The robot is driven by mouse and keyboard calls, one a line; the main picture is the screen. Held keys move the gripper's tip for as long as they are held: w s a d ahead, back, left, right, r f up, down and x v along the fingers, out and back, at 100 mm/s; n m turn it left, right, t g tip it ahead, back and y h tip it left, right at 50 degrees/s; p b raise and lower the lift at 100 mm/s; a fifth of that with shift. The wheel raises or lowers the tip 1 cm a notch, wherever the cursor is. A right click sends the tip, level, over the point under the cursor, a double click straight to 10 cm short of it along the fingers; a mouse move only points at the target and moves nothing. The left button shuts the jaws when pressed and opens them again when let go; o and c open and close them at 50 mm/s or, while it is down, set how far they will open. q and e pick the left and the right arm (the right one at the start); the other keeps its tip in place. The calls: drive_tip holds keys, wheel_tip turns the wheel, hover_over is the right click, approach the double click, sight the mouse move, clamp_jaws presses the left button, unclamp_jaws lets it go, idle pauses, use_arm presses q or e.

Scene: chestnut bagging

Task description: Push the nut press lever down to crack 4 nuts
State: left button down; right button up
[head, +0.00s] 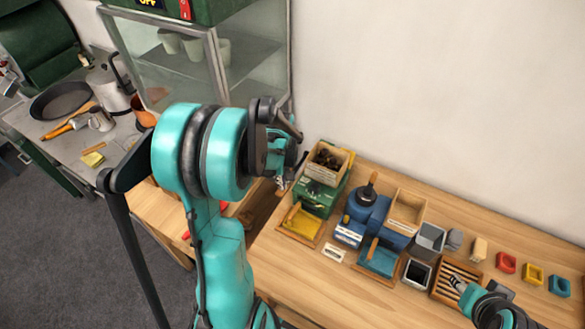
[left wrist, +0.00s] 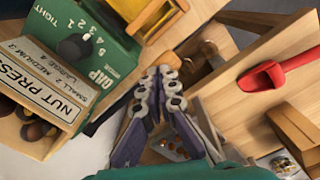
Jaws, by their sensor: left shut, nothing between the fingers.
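The nut press is a green box (head: 318,196) at the left end of the wooden bench, with a wooden hopper (head: 346,160) of brown nuts on top. In the left wrist view its green face (left wrist: 118,52) carries a black dial and a "NUT PRESS" label (left wrist: 40,80). Nuts show in the hopper at the lower left. My left gripper (head: 281,183) is just left of the press in the head view. Its fingers (left wrist: 172,72) are shut and empty, close beside the green body. I cannot clearly make out the lever.
A yellow-filled tray (head: 301,222) sits before the press. A blue machine (head: 366,210) stands to its right, with a blue tray (head: 378,258) and a slatted wooden rack (head: 442,285). A red scoop (left wrist: 262,80) lies nearby. My right arm enters at the lower right.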

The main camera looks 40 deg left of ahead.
use_arm(q)
drive_tip(key=shift+s+f+b, duration=0.2)
drive_tip(key=shift+f+b, duration=0.85)
drive_tip(key=shift+f, duration=0.1)
drive_tip(key=shift+f+b, duration=0.4)
drive_tip(key=shift+f, duration=0.05)
drive_tip(key=r+p, duration=0.2)
drive_tip(key=r, duration=0.1)
drive_tip(key=r+p, duration=0.2)
drive_tip(key=r, duration=0.1)
drive_tip(key=r+p, duration=0.3)
drive_tip(key=shift+w+r, duration=0.4)
drive_tip(key=shift+f, duration=0.1)
